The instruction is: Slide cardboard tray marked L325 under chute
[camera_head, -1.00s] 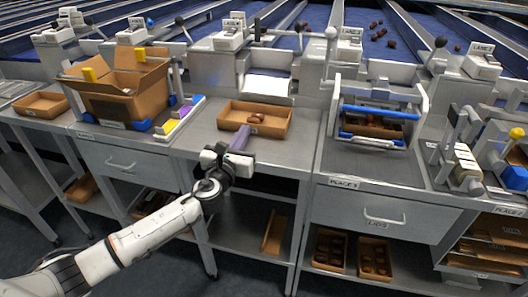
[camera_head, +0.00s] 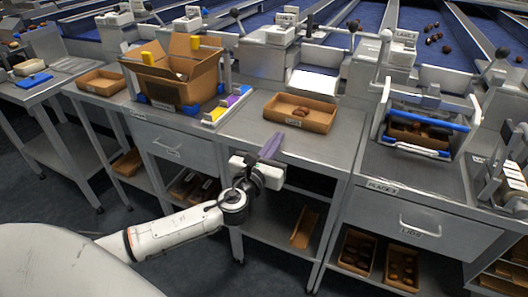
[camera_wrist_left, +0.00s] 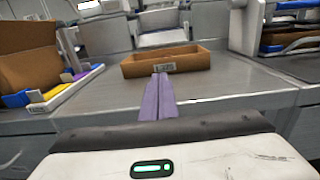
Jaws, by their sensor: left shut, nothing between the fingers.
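A shallow brown cardboard tray (camera_head: 301,124) stands on the middle grey counter with a few dark dates inside. It also shows in the left wrist view (camera_wrist_left: 175,67), with a small front label too blurred to read. Behind it a white sloped plate (camera_head: 315,83), seemingly the chute's mouth, hangs from the grey machine front. My left gripper (camera_head: 273,143) is shut and empty, its purple fingers pointing at the tray's front side from the counter's front edge. In the wrist view the fingertips (camera_wrist_left: 160,78) appear just short of the tray. My right gripper is out of view.
A large open cardboard box (camera_head: 176,85) stands to the left beside blue, yellow and purple blocks. A blue-handled metal frame (camera_head: 425,120) holds another tray to the right. Another cardboard tray (camera_head: 100,82) lies farther left. Bare counter surrounds the middle tray.

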